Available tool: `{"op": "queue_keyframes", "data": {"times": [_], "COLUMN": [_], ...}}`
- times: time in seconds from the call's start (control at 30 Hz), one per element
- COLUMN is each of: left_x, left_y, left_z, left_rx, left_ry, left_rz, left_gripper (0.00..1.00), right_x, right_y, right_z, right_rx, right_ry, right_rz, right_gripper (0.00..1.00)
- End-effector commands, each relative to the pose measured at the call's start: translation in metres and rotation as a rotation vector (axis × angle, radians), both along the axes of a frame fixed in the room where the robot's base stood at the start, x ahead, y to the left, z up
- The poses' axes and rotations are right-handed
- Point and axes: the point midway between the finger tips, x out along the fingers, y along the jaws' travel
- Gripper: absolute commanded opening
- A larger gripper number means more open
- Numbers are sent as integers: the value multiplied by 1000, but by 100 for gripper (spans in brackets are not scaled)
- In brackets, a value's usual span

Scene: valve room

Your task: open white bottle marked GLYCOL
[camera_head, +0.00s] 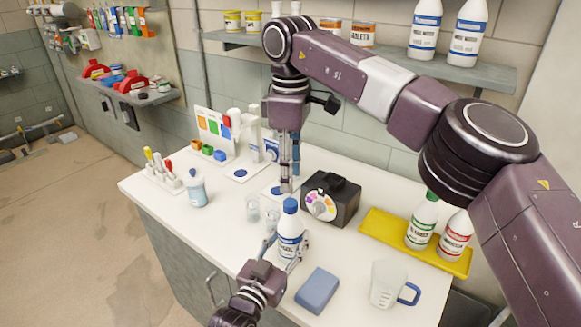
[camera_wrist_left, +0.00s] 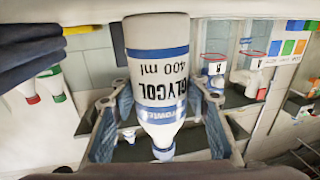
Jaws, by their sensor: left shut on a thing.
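The white GLYCOL bottle (camera_head: 290,226) stands upright near the front of the white counter, with its blue cap (camera_head: 290,204) on. My left gripper (camera_head: 285,246) is shut around the bottle's body. In the left wrist view, which looks upside down, the GLYCOL label faces the camera on the bottle (camera_wrist_left: 160,75), between the fingers of the gripper (camera_wrist_left: 157,105); the cap (camera_wrist_left: 164,152) points down in that picture. My right gripper (camera_head: 287,182) points down over the counter behind the bottle, apart from its cap. Its fingers look close together, but their opening is unclear.
A black box with a coloured dial (camera_head: 330,200) stands right of the bottle. Glass beakers (camera_head: 253,208) stand to its left. A blue block (camera_head: 317,290) and a clear jug (camera_head: 388,284) are at the front right. A yellow tray (camera_head: 380,224) holds two bottles.

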Motion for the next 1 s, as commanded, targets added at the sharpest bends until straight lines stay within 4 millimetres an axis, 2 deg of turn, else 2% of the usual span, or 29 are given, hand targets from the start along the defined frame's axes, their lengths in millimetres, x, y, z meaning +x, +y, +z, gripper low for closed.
{"op": "queue_keyframes", "data": {"times": [0.2, 0.4, 0.57, 0.83, 1.0], "left_x": [0, 0, 0, 0, 0], "left_y": [0, 0, 0, 0, 0], "left_z": [0, 0, 0, 0, 0], "left_rx": [0, 0, 0, 0, 0], "left_ry": [-1, -1, -1, -1, -1], "left_rz": [0, 0, 0, 0, 0], "left_gripper": [0, 0, 0, 0, 0], "right_x": [0, 0, 0, 0, 0], "right_y": [0, -1, 0, 0, 0], "right_z": [-36, -61, -69, -70, -70], "right_rx": [0, 0, 0, 1, 0], "right_ry": [2, 2, 1, 0, 0], "right_rz": [2, 2, 2, 2, 3], "right_gripper": [37, 37, 37, 36, 18]}}
